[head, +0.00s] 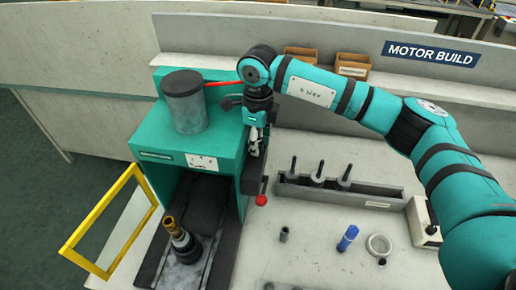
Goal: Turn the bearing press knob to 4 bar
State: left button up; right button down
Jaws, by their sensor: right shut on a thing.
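The bearing press (185,145) is a teal machine with a grey cylinder (185,100) on top and a small white scale plate (202,162) on its front. My right gripper (255,145) points down at the press's right front edge. It is shut on the bearing press knob, which the fingers hide. I cannot read the pressure setting. A lever with a red ball (261,200) hangs just below the gripper. My left gripper is out of view.
The press's yellow guard frame (102,268) stands open at the left. A black and brass part (180,240) stands in the press bay. A grey tool rack (340,192), blue marker-like item (348,238) and pale ring (379,246) are on the bench to the right.

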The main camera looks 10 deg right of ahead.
jog(key=shift+n+b, duration=1.4)
jog(key=shift+b, duration=0.05)
jog(key=c, duration=1.2)
grip_release()
jog(key=shift+r, duration=0.1)
notch_tip(320, 180, up, 12)
